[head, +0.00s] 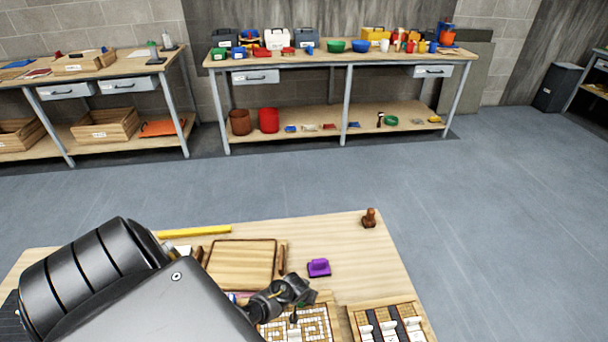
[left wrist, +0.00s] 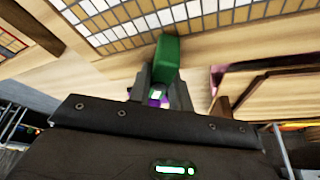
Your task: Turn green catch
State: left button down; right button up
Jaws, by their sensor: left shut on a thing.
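My left gripper (head: 287,293) reaches over the table at the near edge of the head view. In the left wrist view its two dark fingers (left wrist: 160,84) are shut on the green catch (left wrist: 167,58), a small green block beside a mosaic panel (left wrist: 135,35). In the head view the gripper mostly hides the catch. The mosaic panel (head: 318,326), with white and tan tiles, lies just below the gripper. I cannot tell how far the catch is turned. My right gripper is not in view.
A purple block (head: 318,267), a wooden tray (head: 242,262), a yellow bar (head: 195,231) and a brown stamp-like piece (head: 370,217) sit on the table. A second panel (head: 428,330) with dark strips lies at right. The table between the purple and brown pieces is clear.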

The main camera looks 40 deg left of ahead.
pick_arm(q)
jog(key=m+h, duration=0.1)
jog(key=m, duration=0.2)
jog(key=m+h, duration=0.1)
jog(key=m, duration=0.1)
jog(key=shift+a+m, duration=0.1)
jog(key=shift+m, duration=0.2)
jog(key=m+h, duration=0.1)
jog(key=m, duration=0.2)
jog(key=shift+b, duration=0.4)
jog(key=shift+m+g+h+b, duration=0.3)
jog(key=shift+m+h+b, duration=0.25)
jog(key=shift+m, duration=1.05)
jog(key=c, duration=1.3)
grip_release()
jog(key=shift+r, duration=0.1)
